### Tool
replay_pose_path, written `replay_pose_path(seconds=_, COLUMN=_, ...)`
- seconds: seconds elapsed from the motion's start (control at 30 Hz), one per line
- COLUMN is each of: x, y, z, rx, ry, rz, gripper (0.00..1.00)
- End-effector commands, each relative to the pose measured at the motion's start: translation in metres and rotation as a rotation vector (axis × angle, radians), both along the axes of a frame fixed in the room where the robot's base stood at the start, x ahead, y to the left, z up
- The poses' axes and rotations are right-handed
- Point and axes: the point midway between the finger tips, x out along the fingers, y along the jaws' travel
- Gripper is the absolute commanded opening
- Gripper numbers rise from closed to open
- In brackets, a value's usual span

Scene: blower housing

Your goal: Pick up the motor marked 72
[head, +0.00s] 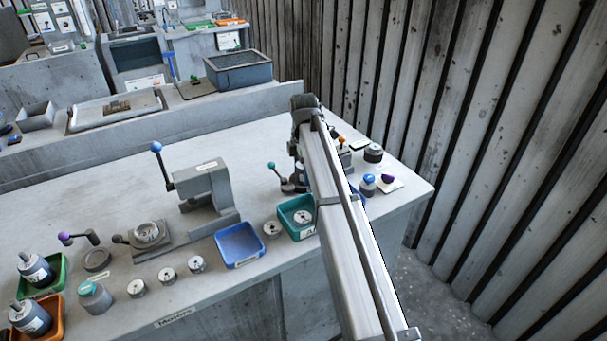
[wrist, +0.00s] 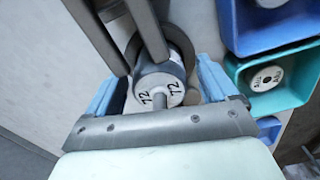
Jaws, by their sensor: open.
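My gripper (wrist: 160,88) is open, with a blue finger on either side of the motor. There seems to be a gap at each side, and I cannot tell how far the fingertips reach down its length. In the head view my arm hides the gripper and this motor.
Two dark grey bars (wrist: 148,30) stand close by the motor. A teal tray (wrist: 299,98) holding a round part is to the right, with a blue tray (wrist: 232,38) above it. In the head view, a grey press (head: 205,185) and several small parts stand on the bench.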

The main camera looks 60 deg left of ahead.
Motion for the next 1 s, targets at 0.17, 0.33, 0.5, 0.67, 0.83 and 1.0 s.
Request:
replay_pose_path(seconds=0.17, x=0.0, y=0.0002, z=0.0003, rx=0.0, ry=0.0, rz=0.0, gripper=0.82)
replay_pose_path(seconds=0.33, x=-0.0001, y=0.0002, z=0.0004, rx=0.0, ry=0.0, rz=0.0, gripper=0.66)
replay_pose_path(seconds=0.5, x=-0.0001, y=0.0001, z=0.0004, rx=0.0, ry=0.0, rz=0.0, gripper=0.5)
replay_pose_path(seconds=0.67, x=0.0, y=0.0001, z=0.0004, rx=0.0, ry=0.0, rz=0.0, gripper=0.34)
replay_pose_path(seconds=0.83, x=0.0, y=0.0, z=0.0004, rx=0.0, ry=0.0, rz=0.0, gripper=0.18)
replay_pose_path(seconds=1.0, x=0.0, y=0.0001, z=0.0009, rx=0.0, ry=0.0, rz=0.0, gripper=0.05)
